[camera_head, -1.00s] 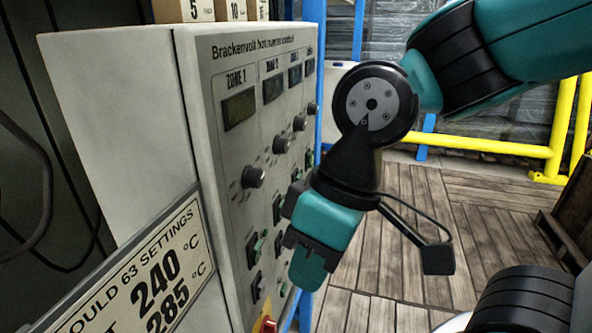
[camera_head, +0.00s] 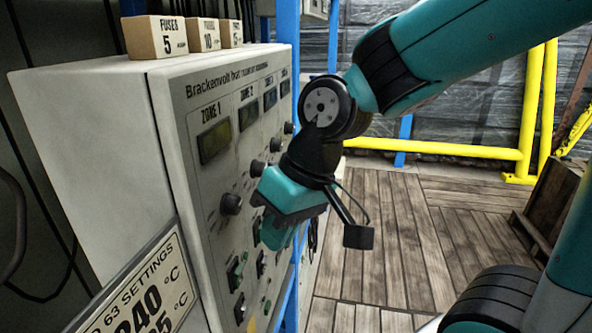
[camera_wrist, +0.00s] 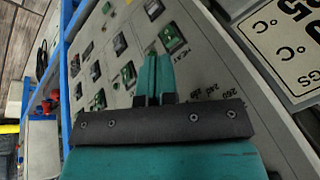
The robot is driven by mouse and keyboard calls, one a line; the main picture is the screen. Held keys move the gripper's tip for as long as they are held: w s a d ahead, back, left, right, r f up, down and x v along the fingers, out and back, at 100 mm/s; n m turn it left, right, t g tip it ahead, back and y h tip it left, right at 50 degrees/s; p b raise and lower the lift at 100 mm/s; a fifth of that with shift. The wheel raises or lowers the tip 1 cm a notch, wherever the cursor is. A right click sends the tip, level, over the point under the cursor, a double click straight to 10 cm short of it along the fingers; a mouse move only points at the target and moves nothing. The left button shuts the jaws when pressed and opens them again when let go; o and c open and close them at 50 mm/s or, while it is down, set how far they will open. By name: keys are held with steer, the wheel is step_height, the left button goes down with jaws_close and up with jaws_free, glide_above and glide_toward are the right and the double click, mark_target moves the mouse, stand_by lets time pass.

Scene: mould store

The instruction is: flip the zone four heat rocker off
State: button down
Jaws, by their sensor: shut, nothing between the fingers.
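The grey Brackenvolt control panel (camera_head: 190,125) stands at the left, with a column of display, knob and rockers per zone. My gripper (camera_head: 272,238) is shut and empty, in front of its lower half, covering part of the far columns. In the wrist view the shut teal fingertips (camera_wrist: 156,62) appear over the panel face among black and green rockers.
A mould settings sign (camera_head: 150,290) stands in front of the panel's near end. A blue post (camera_head: 285,60) rises beyond its far end. Small labelled boxes (camera_head: 155,37) sit on top. Wooden floor (camera_head: 375,245) is open to the right, before a yellow rail (camera_head: 450,149).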

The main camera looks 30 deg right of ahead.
steer(key=w+d+r+m+t+h+p, duration=0.1)
steer(key=w+d+m, duration=0.4)
steer(key=d, duration=0.6)
steer(key=w+d+r+m+t+h+p, duration=0.1)
steer(key=w+d+m+t+h+p, duration=0.1)
steer(key=w+d+m, duration=0.4)
steer(key=w+d+t+p, duration=0.1)
steer(key=w+d+p, duration=0.1)
steer(key=w+d, duration=0.2)
steer(key=shift+w+d+t+h, duration=0.2)
steer(key=shift+d+t+h, duration=0.1)
steer(key=shift+d+h, duration=0.15)
steer(key=shift+f, duration=0.1)
steer(key=w+a+f+p, duration=0.3)
steer(key=w+f+p, duration=0.1)
steer(key=w+f, duration=0.4)
steer(key=shift+f, duration=0.85)
steer(key=shift+a, duration=0.15)
